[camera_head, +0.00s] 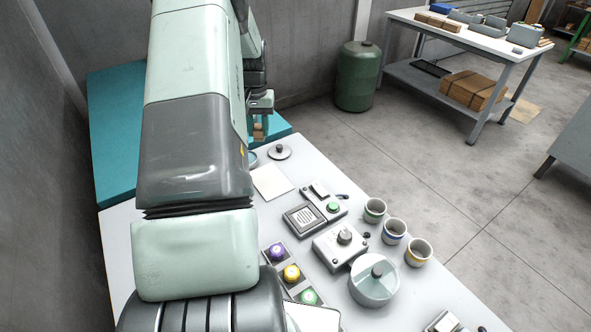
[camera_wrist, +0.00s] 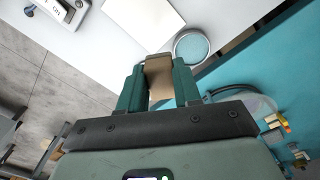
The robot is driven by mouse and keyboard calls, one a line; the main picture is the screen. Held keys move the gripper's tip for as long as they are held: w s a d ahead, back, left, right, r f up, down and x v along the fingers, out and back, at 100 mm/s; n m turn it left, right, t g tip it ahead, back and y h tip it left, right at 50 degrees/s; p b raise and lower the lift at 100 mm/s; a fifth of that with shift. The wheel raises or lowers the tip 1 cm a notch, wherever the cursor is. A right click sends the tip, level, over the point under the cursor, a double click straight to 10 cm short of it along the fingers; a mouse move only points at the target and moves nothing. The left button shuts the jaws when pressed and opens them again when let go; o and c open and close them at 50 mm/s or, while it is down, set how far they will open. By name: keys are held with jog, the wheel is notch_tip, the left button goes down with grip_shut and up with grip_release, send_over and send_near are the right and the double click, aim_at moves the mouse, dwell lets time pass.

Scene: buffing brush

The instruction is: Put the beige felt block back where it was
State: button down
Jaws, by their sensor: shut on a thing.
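The beige felt block (camera_wrist: 158,80) is between the two green fingers of my gripper (camera_wrist: 158,76) in the wrist view, which are shut on it. In the head view my gripper (camera_head: 260,128) is at the far end of the white table, partly behind my arm, with the block showing small and brownish between the fingers. Whether the block touches anything below is hard to tell.
A white sheet (camera_head: 271,182) and a round lid with a dark knob (camera_head: 279,153) lie near my gripper. Button boxes, a grey pot (camera_head: 374,282) and three cups (camera_head: 393,231) stand nearer on the white table. A teal surface (camera_head: 115,125) adjoins the table at the far left.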

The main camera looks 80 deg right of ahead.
jog(key=s+d+f+m, duration=0.2)
jog(key=s+d+f, duration=0.15)
jog(key=s, duration=0.65)
notch_tip(320, 180, down, 6)
jog(key=shift+s+a+f, duration=0.1)
jog(key=shift+a, duration=0.05)
jog(key=shift+f, duration=1.95)
jog(key=c, duration=0.8)
grip_release()
jog(key=shift+f, duration=0.15)
notch_tip(320, 180, up, 12)
jog(key=shift+r, duration=0.2)
